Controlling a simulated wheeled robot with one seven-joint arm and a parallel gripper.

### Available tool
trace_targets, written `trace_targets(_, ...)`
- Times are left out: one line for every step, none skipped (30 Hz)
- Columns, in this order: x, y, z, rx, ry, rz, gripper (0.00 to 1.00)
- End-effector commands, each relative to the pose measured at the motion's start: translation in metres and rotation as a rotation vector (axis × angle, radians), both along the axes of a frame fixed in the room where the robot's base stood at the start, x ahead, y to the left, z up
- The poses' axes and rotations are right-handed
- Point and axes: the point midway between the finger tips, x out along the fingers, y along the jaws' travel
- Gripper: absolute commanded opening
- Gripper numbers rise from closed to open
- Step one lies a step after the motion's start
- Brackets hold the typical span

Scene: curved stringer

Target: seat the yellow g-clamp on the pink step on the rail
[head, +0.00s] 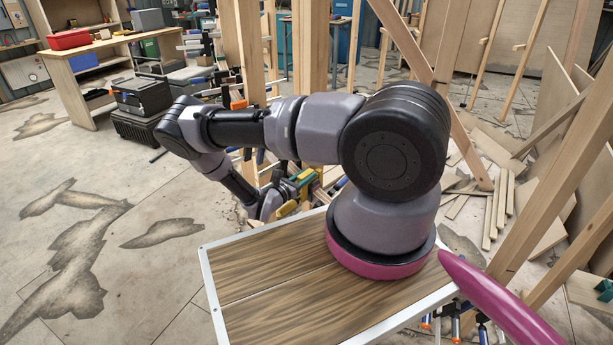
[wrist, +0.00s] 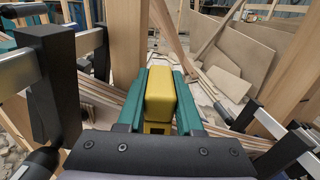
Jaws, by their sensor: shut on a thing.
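The yellow g-clamp (wrist: 162,92) is held between the two teal fingers of my gripper (wrist: 158,98) in the wrist view. Only its blocky yellow body shows; its lower part is hidden by the gripper. In the head view my gripper (head: 296,190) is low beyond the wooden top, partly hidden by my arm, with a bit of yellow (head: 304,177) at it. I cannot make out the pink step or tell which part is the rail in either view.
Black and silver bar clamps stand close on both sides of my gripper, left (wrist: 68,75) and right (wrist: 275,140). A wooden post (wrist: 127,40) rises just ahead. Leaning boards (wrist: 240,60) lie behind. In the head view, open floor (head: 130,215) lies at the left.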

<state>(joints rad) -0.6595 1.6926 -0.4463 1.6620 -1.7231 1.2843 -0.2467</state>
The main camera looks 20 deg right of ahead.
Motion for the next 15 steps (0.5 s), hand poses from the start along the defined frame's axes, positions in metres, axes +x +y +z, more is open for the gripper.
trace_targets(0.0002, -0.0002, 0.0001, -0.001, -0.002, 0.000, 0.00)
trace_targets(0.0002, -0.0004, -0.0005, -0.001, -0.002, 0.000, 0.00)
trace_targets(0.0001, -0.0003, -0.0015, -0.001, -0.002, 0.000, 0.00)
trace_targets(0.0000, -0.0003, -0.0023, -0.001, -0.002, 0.000, 0.00)
trace_targets(0.0001, -0.0003, -0.0032, -0.001, -0.002, 0.000, 0.00)
trace_targets(0.0002, -0.0002, -0.0045, -0.001, -0.002, 0.000, 0.00)
trace_targets(0.0004, -0.0002, -0.0055, -0.001, -0.002, 0.000, 0.00)
trace_targets(0.0005, 0.0000, -0.0065, -0.001, -0.002, 0.000, 0.00)
trace_targets(0.0006, 0.0001, -0.0077, -0.001, -0.002, 0.000, 0.00)
trace_targets(0.0007, 0.0001, -0.0084, -0.001, -0.002, 0.000, 0.00)
trace_targets(0.0006, 0.0001, -0.0089, -0.001, -0.002, 0.000, 0.00)
trace_targets(0.0007, 0.0000, -0.0093, -0.001, -0.002, 0.000, 0.00)
trace_targets(0.0007, 0.0000, -0.0094, -0.001, -0.002, 0.000, 0.00)
trace_targets(0.0006, -0.0001, -0.0094, -0.001, -0.002, 0.000, 0.00)
trace_targets(0.0006, -0.0001, -0.0093, -0.001, -0.002, 0.000, 0.00)
